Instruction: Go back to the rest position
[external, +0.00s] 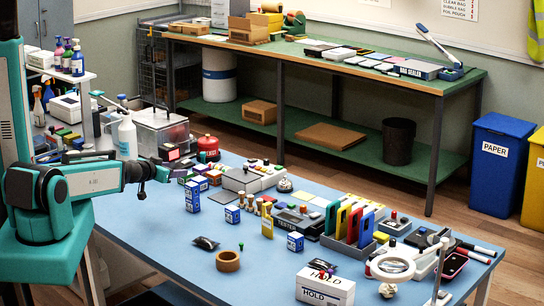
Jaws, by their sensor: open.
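My arm, teal and black, stands at the left edge and stretches to the right over the left end of the blue table (165,240). My gripper (170,170) is at the arm's end, above the table near its back left part. It is open. It is small in view, and I see nothing held between its fingers. Close behind it is a red round container (207,146). Small blue and white boxes (192,196) stand to its right and below.
The table's front left is bare.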

